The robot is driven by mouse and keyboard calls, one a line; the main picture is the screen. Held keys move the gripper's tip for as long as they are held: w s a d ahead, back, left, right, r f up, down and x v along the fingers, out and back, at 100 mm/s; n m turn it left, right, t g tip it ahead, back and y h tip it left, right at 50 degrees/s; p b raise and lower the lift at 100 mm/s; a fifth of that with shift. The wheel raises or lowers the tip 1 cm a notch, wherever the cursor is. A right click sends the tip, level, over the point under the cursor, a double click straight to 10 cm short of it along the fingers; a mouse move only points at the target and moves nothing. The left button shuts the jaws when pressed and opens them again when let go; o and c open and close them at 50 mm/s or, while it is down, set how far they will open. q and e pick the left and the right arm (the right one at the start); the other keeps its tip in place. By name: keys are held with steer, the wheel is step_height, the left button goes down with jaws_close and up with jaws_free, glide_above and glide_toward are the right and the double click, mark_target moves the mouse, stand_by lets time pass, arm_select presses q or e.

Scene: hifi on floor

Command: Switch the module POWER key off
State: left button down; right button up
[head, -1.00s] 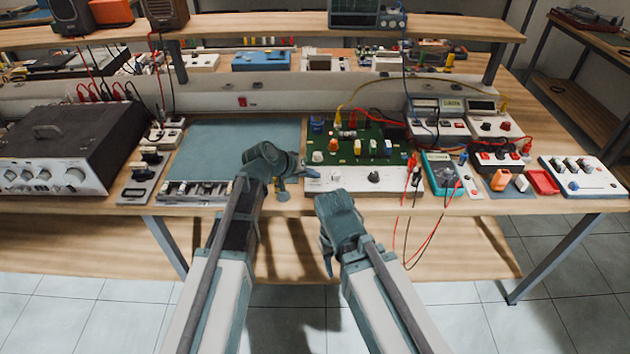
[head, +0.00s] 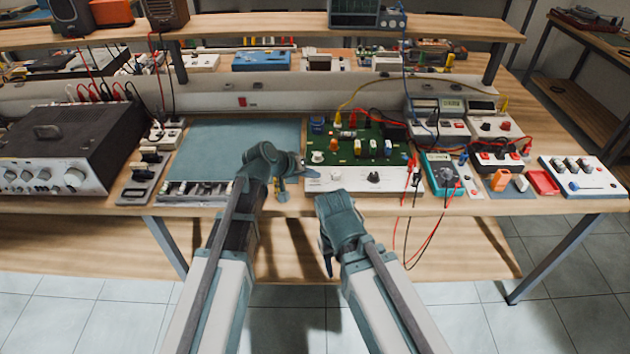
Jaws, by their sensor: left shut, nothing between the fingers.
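The module is a green circuit board (head: 345,148) with a white front panel (head: 345,186) on the bench. The panel carries a black knob (head: 373,177) near its middle. The POWER key cannot be made out for certain; no label is readable, and my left fingers cover part of the panel's left end. My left gripper (head: 312,172) is shut and empty, its tips at that left end; whether they touch it I cannot tell. My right gripper (head: 328,266) hangs in front of the bench edge, pointing down, away from the panel; its jaw state is unclear.
A blue-grey mat (head: 235,145) lies left of the board. A teal multimeter (head: 441,172) with red and black leads stands to its right, the leads hanging over the bench edge. A large dark-topped amplifier (head: 65,145) is at far left. Meter boxes (head: 438,125) stand behind the multimeter.

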mark_target(313, 184)
arm_select(q)
steer(key=shift+f, duration=0.15)
steer(key=shift+f+b, duration=0.3)
steer(key=shift+b, duration=0.2)
steer(key=shift+r, duration=0.1)
steer(key=shift+r+p, duration=0.4)
steer(key=shift+p, duration=0.1)
steer(key=shift+r, duration=0.1)
step_height(313, 184, up, 6)
steer(key=p, duration=0.6)
stand_by(0.3)
